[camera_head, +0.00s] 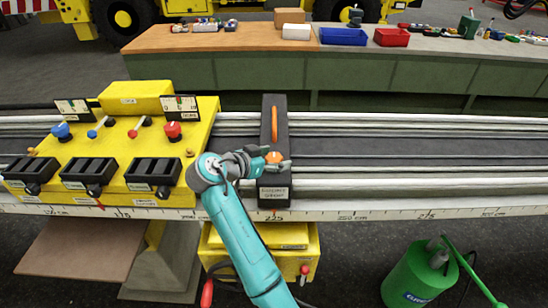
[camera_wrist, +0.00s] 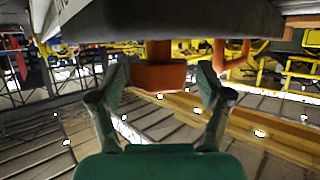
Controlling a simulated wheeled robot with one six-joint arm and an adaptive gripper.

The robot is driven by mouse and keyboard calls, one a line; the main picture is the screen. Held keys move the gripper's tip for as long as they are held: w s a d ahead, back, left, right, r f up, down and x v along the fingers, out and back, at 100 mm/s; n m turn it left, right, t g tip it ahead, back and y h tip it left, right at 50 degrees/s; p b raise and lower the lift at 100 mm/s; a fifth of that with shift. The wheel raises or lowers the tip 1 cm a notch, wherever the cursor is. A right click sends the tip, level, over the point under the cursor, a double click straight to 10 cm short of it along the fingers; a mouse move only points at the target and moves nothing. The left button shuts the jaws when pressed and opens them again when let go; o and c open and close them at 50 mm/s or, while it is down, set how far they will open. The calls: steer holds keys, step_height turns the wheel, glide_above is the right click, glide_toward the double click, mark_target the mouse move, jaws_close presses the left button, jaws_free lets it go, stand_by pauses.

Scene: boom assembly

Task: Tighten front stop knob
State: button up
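The dark stop block (camera_head: 275,186) lies across the grey boom rails, right of the yellow control box. A label is on its near end. An orange upright handle (camera_head: 274,124) is on its far half. The orange knob (camera_head: 273,157) sits near its middle, partly hidden by my gripper (camera_head: 282,166). In the wrist view the orange knob (camera_wrist: 159,76) is between the two fingertips of my gripper (camera_wrist: 162,82), under a dark overhanging body. A narrow gap shows on each side of the knob, so the fingers look open around it, apart from it.
The yellow control box (camera_head: 150,150), with levers and black switch blocks, stands close on the left. A measuring scale (camera_head: 375,213) runs along the front edge. The rails to the right are clear. A green canister (camera_head: 412,280) stands on the floor at right; a workbench (camera_head: 350,70) is behind.

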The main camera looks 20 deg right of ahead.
steer(key=v, duration=1.2)
steer(key=shift+f, duration=0.15)
